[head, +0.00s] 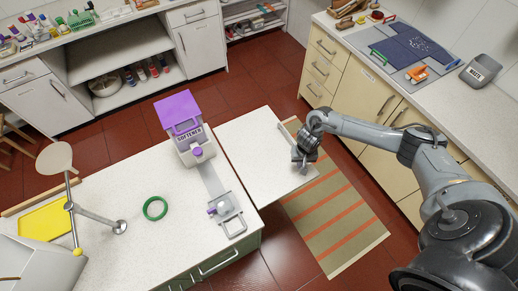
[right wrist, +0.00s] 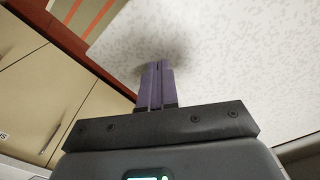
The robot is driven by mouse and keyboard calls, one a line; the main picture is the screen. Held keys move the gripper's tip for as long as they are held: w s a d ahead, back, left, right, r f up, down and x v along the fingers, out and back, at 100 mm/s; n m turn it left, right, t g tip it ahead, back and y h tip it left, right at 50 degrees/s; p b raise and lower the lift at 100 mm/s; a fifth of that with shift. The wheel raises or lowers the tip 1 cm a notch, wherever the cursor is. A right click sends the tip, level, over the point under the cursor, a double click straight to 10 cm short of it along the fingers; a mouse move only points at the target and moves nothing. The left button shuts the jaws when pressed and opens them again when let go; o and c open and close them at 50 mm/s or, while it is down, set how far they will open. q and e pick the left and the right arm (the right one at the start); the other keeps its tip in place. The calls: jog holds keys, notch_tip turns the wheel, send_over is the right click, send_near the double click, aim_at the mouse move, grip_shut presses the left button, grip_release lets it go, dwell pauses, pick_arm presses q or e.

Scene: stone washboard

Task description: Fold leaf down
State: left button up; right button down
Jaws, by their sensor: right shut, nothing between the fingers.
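The leaf (head: 252,150) is a white speckled panel at the right end of the island counter (head: 110,215). It looks raised about level with the counter top and sticks out over the striped rug. My right gripper (head: 305,165) is at the leaf's right outer edge, its fingers shut and empty. In the right wrist view the closed purple-grey fingers (right wrist: 158,82) point at the speckled leaf surface (right wrist: 225,65); I cannot tell whether they touch it. The leaf's hinge and any support under it are hidden. My left gripper is not in view.
A softener box (head: 183,130) with a purple top stands near the leaf joint, beside a grey metal fitting (head: 226,212). A green ring (head: 155,208) lies on the counter. A striped rug (head: 335,220) covers the floor. Cream cabinets (head: 365,95) stand behind my right arm.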

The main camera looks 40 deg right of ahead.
jog(key=shift+f+b, duration=0.95)
jog(key=shift+f, duration=1.2)
jog(key=r+p, duration=0.3)
jog(key=d+r+p, duration=0.1)
jog(key=r+p, duration=0.2)
jog(key=p, duration=0.1)
jog(key=d+r+p, duration=0.1)
jog(key=r+p, duration=0.1)
jog(key=p, duration=0.1)
jog(key=shift+s+d+r, duration=0.15)
jog(key=shift+s+r, duration=0.15)
jog(key=shift+r, duration=0.1)
jog(key=shift+d+r+p, duration=0.25)
jog(key=shift+r+p, duration=0.45)
jog(key=shift+p, duration=0.35)
jog(key=shift+s+f, duration=0.1)
